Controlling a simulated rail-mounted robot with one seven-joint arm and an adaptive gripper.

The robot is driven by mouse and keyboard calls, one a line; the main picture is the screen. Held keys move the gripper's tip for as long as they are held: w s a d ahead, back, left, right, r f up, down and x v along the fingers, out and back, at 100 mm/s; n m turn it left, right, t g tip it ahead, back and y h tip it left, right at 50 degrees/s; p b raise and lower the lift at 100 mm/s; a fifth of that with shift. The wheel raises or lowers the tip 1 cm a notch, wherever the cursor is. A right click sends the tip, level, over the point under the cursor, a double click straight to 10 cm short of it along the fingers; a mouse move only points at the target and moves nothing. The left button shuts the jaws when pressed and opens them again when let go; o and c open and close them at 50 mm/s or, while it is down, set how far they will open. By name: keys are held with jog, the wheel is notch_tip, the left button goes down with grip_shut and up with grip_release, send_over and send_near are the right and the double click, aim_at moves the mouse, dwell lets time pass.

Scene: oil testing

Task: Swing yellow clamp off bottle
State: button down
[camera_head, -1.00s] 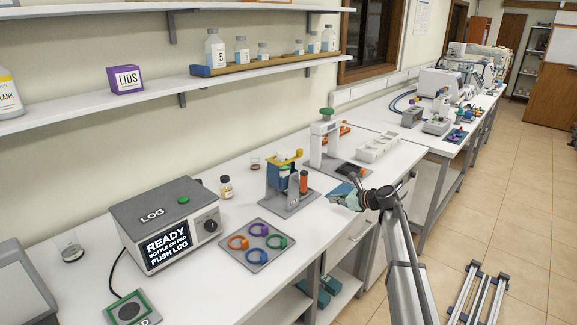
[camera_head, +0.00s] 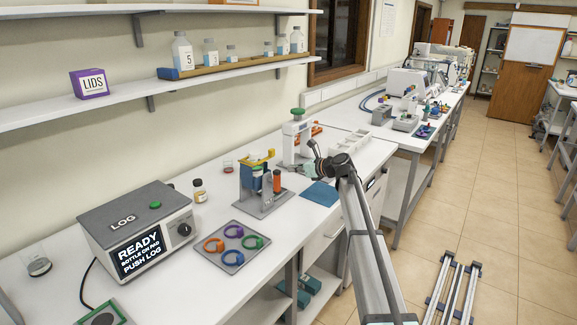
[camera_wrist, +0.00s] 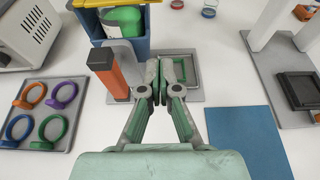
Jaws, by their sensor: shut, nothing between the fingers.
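The yellow clamp (camera_head: 257,157) lies across the top of the blue holder (camera_head: 247,178) on a grey-based stand. Its edge shows at the top of the wrist view (camera_wrist: 97,3). A bottle with green and white parts (camera_wrist: 122,20) sits in the holder, partly hidden under the clamp. An upright orange handle (camera_head: 277,182) stands at the holder's right, and it also shows in the wrist view (camera_wrist: 107,70). My gripper (camera_wrist: 160,70) is shut and empty, right of the orange handle and apart from the clamp.
A tray of coloured rings (camera_head: 234,258) lies in front of the stand. The LOG box (camera_head: 135,228) is at left. A blue mat (camera_head: 320,193) lies at right, and a white press with a green knob (camera_head: 298,112) stands behind. The bench over the mat is clear.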

jog(key=w+a+r+p, duration=0.1)
jog(key=w+a+p, duration=0.3)
jog(key=a, duration=0.3)
jog(key=shift+w+p, duration=0.25)
jog(key=shift+p, duration=0.05)
jog(key=shift+r, duration=0.1)
dwell(0.3)
